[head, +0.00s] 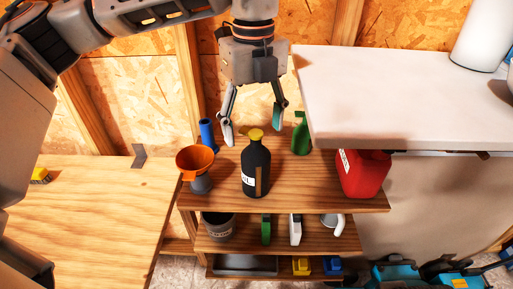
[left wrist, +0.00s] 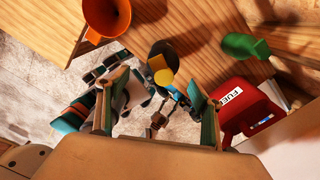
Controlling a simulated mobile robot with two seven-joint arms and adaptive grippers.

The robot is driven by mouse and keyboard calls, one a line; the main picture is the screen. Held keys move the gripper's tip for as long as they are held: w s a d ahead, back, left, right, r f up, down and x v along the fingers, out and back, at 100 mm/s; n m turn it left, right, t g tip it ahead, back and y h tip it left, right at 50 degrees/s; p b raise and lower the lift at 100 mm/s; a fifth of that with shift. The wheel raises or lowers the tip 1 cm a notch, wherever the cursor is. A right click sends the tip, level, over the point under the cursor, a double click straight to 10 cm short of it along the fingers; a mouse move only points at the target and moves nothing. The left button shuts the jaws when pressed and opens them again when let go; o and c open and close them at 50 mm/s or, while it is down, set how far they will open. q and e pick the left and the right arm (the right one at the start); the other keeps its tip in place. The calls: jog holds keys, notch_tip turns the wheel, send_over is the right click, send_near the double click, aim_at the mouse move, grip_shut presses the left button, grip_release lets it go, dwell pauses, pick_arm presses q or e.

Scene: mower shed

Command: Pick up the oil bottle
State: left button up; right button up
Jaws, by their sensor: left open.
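The oil bottle (head: 256,170) is black with a yellow cap and a white label, and it stands upright on the top shelf of a wooden rack. In the left wrist view the oil bottle (left wrist: 163,77) shows mainly as its yellow cap, lying between the two fingers in the picture. My left gripper (head: 252,124) comes down from above with its fingers spread, empty. My right gripper is not in view.
On the top shelf (head: 222,199), an orange funnel (head: 195,160) and blue bottle (head: 207,134) stand left, a green bottle (head: 301,136) behind right, and a red fuel can (head: 363,173) right. A white worktop (head: 400,95) overhangs at right. Lower shelves hold several items.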

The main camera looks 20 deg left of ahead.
aim_at(256, 150)
pick_arm(q)
jog(key=shift+w+a, duration=0.1)
jog(key=shift+w, duration=0.25)
jog(key=shift+w+f, duration=0.1)
jog(key=shift+f, duration=0.2)
jog(key=shift+s+f, duration=0.25)
jog(key=shift+f, duration=0.9)
notch_tip(256, 150, down, 4)
jog(key=shift+w+f, duration=0.1)
jog(key=shift+f, duration=0.3)
jog(key=c, duration=1.5)
grip_shut()
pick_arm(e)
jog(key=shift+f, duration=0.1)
pick_arm(q)
jog(key=shift+r, duration=0.25)
